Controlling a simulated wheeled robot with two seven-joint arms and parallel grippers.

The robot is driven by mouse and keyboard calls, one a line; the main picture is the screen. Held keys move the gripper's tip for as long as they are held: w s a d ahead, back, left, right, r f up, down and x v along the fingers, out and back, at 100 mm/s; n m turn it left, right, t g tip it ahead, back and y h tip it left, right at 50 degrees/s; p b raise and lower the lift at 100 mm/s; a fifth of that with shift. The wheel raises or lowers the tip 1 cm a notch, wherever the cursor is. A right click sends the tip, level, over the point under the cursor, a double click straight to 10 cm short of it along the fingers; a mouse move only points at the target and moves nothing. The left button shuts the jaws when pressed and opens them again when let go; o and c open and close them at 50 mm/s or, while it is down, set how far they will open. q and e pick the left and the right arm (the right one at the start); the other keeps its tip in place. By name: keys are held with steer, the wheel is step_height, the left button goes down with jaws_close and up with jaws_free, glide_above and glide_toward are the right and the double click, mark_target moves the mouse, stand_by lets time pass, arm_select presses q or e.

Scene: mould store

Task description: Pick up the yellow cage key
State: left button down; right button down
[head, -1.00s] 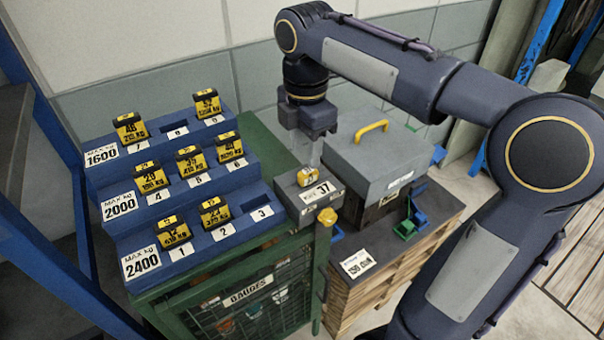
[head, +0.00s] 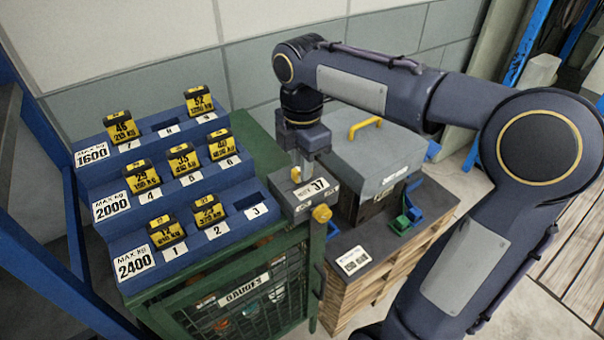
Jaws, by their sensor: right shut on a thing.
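The yellow cage key (head: 296,173) is at the top of a small grey block (head: 305,205) whose label ends in 37. Only a small part of the key shows; fingers cover the rest. My right gripper (head: 302,174) comes straight down over the block and is shut on the key. I cannot tell whether the key still touches the block. My left gripper is not in view.
Left of the block, a blue stepped rack (head: 190,205) holds several yellow-and-black tags. A grey case (head: 375,165) with a yellow handle stands close on the right. A round yellow knob (head: 321,213) sits on the corner of the green cage (head: 240,300).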

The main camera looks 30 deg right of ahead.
steer(key=shift+r, duration=0.15)
steer(key=shift+r, duration=0.25)
step_height(320, 180, up, 2)
steer(key=shift+r, duration=0.1)
steer(key=s+a+r, duration=0.6)
steer(key=s+r, duration=0.4)
steer(key=s, duration=0.2)
steer(key=shift+s+a, duration=0.2)
steer(key=shift+s, duration=0.05)
steer(key=shift+w, duration=0.1)
